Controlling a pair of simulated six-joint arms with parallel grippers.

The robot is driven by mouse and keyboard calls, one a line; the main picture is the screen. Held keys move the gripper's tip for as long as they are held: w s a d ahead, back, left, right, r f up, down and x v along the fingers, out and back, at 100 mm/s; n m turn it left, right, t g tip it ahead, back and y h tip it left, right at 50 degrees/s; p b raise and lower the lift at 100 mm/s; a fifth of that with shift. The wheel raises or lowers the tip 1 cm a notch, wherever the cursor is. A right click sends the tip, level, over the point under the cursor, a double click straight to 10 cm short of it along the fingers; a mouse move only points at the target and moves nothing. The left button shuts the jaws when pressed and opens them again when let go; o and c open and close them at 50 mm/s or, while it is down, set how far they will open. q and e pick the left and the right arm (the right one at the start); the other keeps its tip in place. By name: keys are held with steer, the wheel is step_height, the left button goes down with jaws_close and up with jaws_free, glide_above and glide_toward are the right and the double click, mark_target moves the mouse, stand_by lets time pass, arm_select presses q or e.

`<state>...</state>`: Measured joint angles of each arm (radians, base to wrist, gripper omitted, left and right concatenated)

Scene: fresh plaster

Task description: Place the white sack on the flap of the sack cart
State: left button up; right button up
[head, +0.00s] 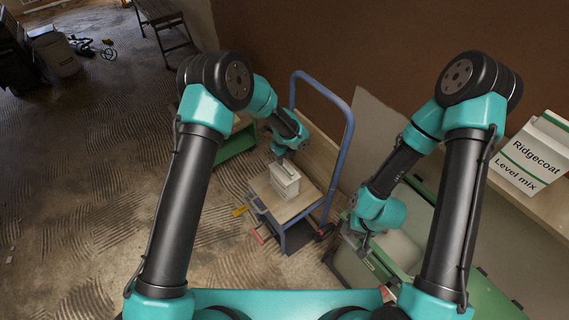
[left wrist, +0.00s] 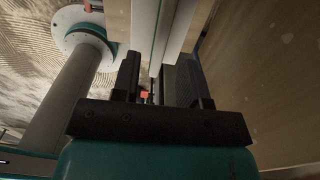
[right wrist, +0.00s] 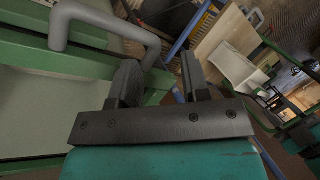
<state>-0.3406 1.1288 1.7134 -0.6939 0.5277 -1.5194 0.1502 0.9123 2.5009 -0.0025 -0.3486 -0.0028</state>
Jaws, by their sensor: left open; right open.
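The white sack (head: 285,182) stands upright on the wooden flap (head: 296,207) of the blue-framed sack cart (head: 343,135). In the left wrist view the sack (left wrist: 163,28) shows as a pale block with a dark stripe, beyond the fingertips. My left gripper (head: 280,158) is open, right at the top of the sack; I cannot tell whether it touches. My right gripper (head: 357,243) is open and empty, beside the grey handle (right wrist: 110,18) of a green box. The right wrist view also shows the sack (right wrist: 238,68) on the flap.
The green box (head: 420,225) stands right of the cart. A green object (head: 236,140) is behind my left arm. The combed plaster floor at the left is largely clear, with a bucket (head: 57,55) farther back.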

arm_select(q)
step_height(320, 180, up, 6)
steer(key=shift+s, duration=0.1)
stand_by(0.8)
steer(key=s+a+f+n+h, duration=0.1)
steer(key=s+a+f+n, duration=0.2)
steer(key=s+a+n, duration=0.4)
steer(key=s+a+f+n+h, duration=0.1)
steer(key=s+a+f+n, duration=0.2)
steer(key=s+a+n, duration=0.4)
steer(key=s+a+f+n+h, duration=0.1)
steer(key=s+a+f+n, duration=0.2)
steer(key=s+a+n, duration=0.5)
steer(key=s+n, duration=0.5)
steer(key=n, duration=0.3)
steer(key=shift+s+f+t+h, duration=0.35)
steer(key=shift+s+t+h, duration=0.05)
steer(key=shift+a, duration=0.1)
